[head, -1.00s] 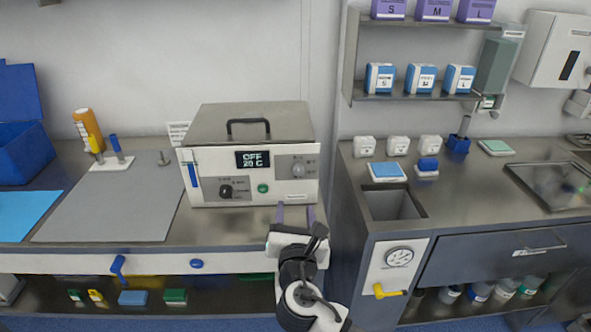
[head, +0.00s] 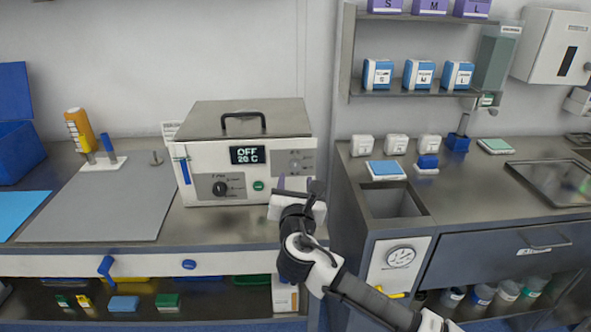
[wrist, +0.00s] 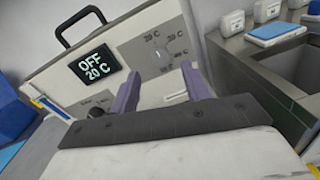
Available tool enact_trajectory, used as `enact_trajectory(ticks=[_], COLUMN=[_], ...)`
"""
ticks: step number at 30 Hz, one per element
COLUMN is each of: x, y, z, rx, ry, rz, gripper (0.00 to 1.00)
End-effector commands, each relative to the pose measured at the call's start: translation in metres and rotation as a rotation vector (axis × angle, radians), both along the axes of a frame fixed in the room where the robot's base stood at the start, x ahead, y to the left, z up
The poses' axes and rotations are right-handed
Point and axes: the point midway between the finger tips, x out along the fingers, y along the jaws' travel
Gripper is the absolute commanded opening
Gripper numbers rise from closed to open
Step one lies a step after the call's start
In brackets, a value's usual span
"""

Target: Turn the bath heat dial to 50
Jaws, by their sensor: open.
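The white bath (head: 245,150) with a steel lid stands on the counter, and its display (head: 247,155) reads OFF and 20 C. The pale heat dial (head: 295,165) is at the right of its front panel. In the wrist view the dial (wrist: 162,56) shows just beyond the fingertips, with temperature labels around it. My gripper (head: 295,183) is open and empty in front of the panel, slightly below the dial. In the wrist view its purple fingers (wrist: 160,79) stand apart, not touching the dial. The dial's exact setting is too faint to tell.
A black knob (head: 220,188) and a green button (head: 258,185) sit lower on the panel. A grey mat (head: 110,200) lies left of the bath. A sink (head: 393,203) is set into the right counter, beyond a gap.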

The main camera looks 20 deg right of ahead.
Motion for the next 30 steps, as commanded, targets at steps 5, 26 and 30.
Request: enact_trajectory(ticks=[5, 26, 30], x=[0.030, 0.048, 0.048], y=[-0.010, -0.017, -0.017], z=[0.002, 0.000, 0.000], rx=[0.001, 0.000, 0.000], ry=[0.000, -0.001, -0.001], rz=[-0.001, 0.000, 0.000], gripper=[0.48, 0.24, 0.06])
